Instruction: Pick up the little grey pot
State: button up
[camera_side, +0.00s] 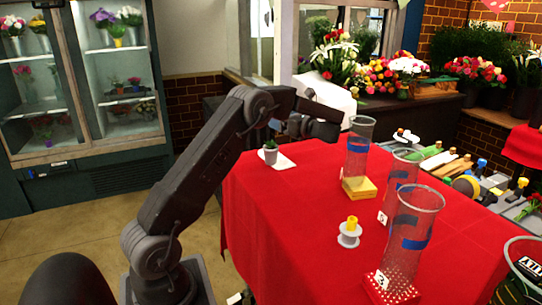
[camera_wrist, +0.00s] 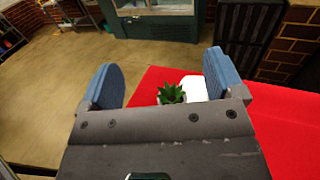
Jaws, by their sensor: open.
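The little grey pot (camera_side: 270,156) holds a small green plant and stands upright near the far left edge of the red table, at a white card (camera_side: 285,161). In the wrist view the plant (camera_wrist: 171,94) shows between my fingers, nearer the right one, and my gripper body hides most of its pot. My gripper (camera_wrist: 163,82) is open, with blue pads spread wide and nothing held. In the side view my gripper (camera_side: 300,127) is above and just beyond the pot, partly hidden by my own arm.
Several tall glass cylinders with blue bands stand on the red table (camera_side: 290,220), one on a yellow block (camera_side: 359,189). A white spool with a yellow top (camera_side: 349,232) stands nearer the front. The cloth around the pot is mostly clear.

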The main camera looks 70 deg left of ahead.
aim_at(277, 149)
notch_tip(277, 149, down, 12)
jog(key=shift+r, duration=0.15)
jog(key=shift+a+f, duration=0.1)
jog(key=shift+f, duration=0.2)
jog(key=x, duration=0.4)
jog(key=shift+s+a+r, duration=0.1)
jog(key=shift+s+a, duration=0.05)
jog(key=shift+a, duration=0.2)
jog(key=shift+c, duration=0.5)
jog(key=c, duration=1)
jog(key=shift+c, duration=1.1)
jog(key=shift+r, duration=0.15)
